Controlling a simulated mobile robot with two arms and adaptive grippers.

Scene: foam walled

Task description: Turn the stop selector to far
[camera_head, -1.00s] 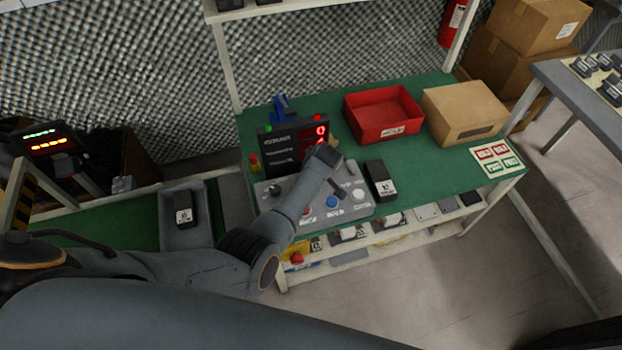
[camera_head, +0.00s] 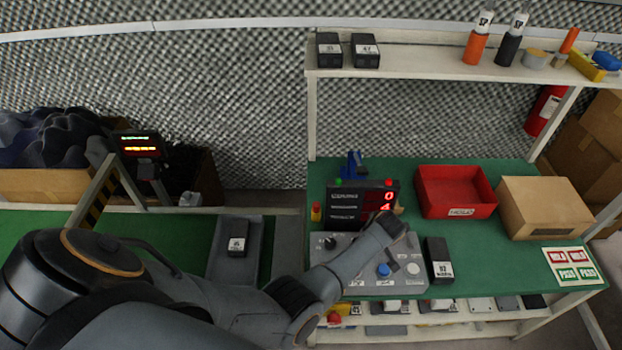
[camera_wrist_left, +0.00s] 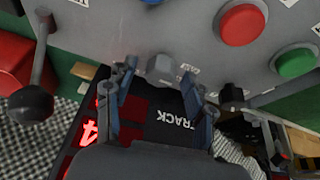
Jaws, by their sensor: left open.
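The grey control panel (camera_head: 350,283) stands at the front left of the green bench, below a dark display (camera_head: 345,205) with red digits. My left arm reaches over it, and its gripper (camera_wrist_left: 157,76) is over the panel's far side. In the left wrist view the gripper is open, with its two fingers on either side of a small grey knob (camera_wrist_left: 160,68), which I take for the stop selector. I cannot tell whether the fingers touch it. Its labels are too small to read, so its setting is unclear. The forearm hides this part in the head view. My right gripper is not in view.
Near the knob are a red button (camera_wrist_left: 242,23), a green button (camera_wrist_left: 296,63) and a lever with a black ball (camera_wrist_left: 32,102). A blue button (camera_head: 383,270) sits nearer the front. A black box (camera_head: 438,260) and red bin (camera_head: 456,192) stand right of the panel.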

